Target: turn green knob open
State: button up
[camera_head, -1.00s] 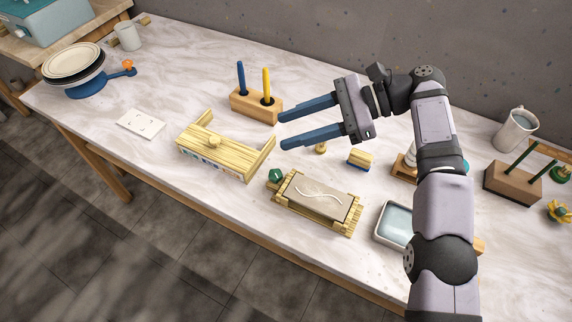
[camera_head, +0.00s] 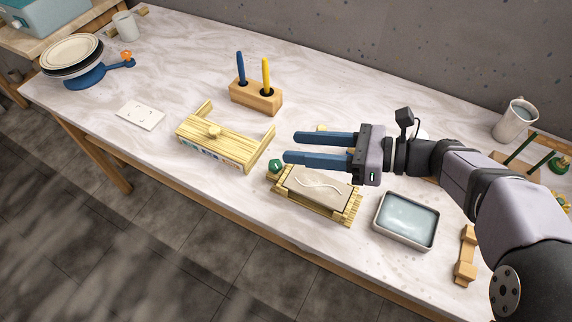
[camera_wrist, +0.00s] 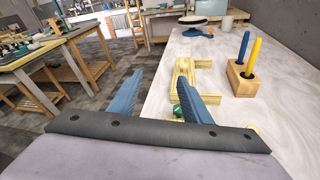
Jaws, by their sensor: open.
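The green knob (camera_head: 275,165) is a small dark-green faceted piece at the left end of a wooden frame (camera_head: 352,207) that holds a grey slab with a wavy white line. My gripper (camera_head: 289,148) is open and empty, its two blue fingers pointing left. In the head view the fingertips show just above and right of the knob; they appear to be over the frame, not touching the knob. In the wrist view the knob (camera_wrist: 177,111) shows just left of the right finger, which partly hides it.
A wooden block with a blue and a yellow stick (camera_head: 254,97) stands behind. A water tray (camera_head: 406,241) lies to the right. The table's front edge is close.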

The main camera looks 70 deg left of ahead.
aim_at(280, 166)
jog(key=shift+m+t+y, duration=0.4)
jog(key=shift+m+t, duration=0.3)
jog(key=f, duration=0.2)
jog(key=d+f, duration=0.1)
jog(key=f, duration=0.3)
jog(key=shift+s+d+f, duration=0.1)
jog(key=shift+d+f, duration=0.15)
jog(key=shift+f, duration=0.05)
jog(key=shift+w+a+f+n+t+y, duration=0.15)
jog(key=shift+w+a+f+n+t, duration=0.1)
jog(key=shift+w+f+t, duration=0.35)
jog(key=shift+w+a+f+n+t+y, duration=0.15)
jog(key=shift+w+a+f+t, duration=0.15)
jog(key=shift+f, duration=0.35)
jog(key=shift+w+a+f+n, duration=0.1)
jog(key=shift+w+f+n, duration=0.25)
jog(key=shift+n, duration=0.15)
jog(key=shift+s, duration=0.1)
jog(key=shift+p+x, duration=0.55)
jog(key=shift+x, duration=3.05)
jog(key=shift+f, duration=0.1)
